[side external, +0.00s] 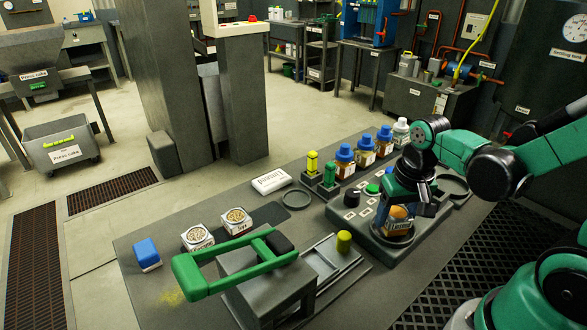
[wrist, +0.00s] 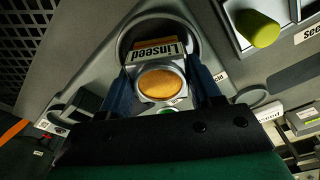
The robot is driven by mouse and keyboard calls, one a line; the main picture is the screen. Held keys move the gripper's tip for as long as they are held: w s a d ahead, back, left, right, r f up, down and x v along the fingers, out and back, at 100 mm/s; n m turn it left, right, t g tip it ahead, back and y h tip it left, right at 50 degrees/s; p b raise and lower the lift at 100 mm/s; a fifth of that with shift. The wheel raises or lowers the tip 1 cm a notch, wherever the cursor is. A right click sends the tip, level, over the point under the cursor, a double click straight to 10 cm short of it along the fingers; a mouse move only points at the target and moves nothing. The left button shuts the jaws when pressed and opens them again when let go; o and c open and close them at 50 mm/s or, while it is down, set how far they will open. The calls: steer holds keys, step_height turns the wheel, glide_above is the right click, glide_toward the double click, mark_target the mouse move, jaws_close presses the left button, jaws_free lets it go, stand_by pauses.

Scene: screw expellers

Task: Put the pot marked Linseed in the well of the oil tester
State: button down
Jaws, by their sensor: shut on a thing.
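The Linseed pot (side external: 398,212) shows an orange round top and a label. In the wrist view the pot (wrist: 161,82) has its name facing the camera. My gripper (side external: 397,200) points down, its two blue fingers shut on the pot's sides. The oil tester (side external: 350,222) is a grey block with knobs on the bench. Its round well (side external: 378,237) has a dark rim directly beneath the pot. In the wrist view the well's ring (wrist: 124,42) surrounds the pot's far side. The pot's base is hidden, so I cannot tell whether it touches the well floor.
Several blue-capped bottles (side external: 345,161) stand behind the tester. Two square sample boxes (side external: 197,238), a blue block (side external: 147,254) and a green handled frame (side external: 225,266) are further left.

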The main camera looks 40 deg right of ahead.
jaws_free()
stand_by(0.3)
steer(key=shift+r, duration=4.5)
steer(key=shift+a, duration=0.1)
steer(key=w+a+n+t, duration=0.3)
steer(key=a+n+t, duration=0.2)
steer(key=n+t, duration=0.1)
steer(key=shift+w+a+f+y, duration=0.15)
steer(key=shift+w+a+y, duration=0.15)
steer(key=shift+a, duration=0.1)
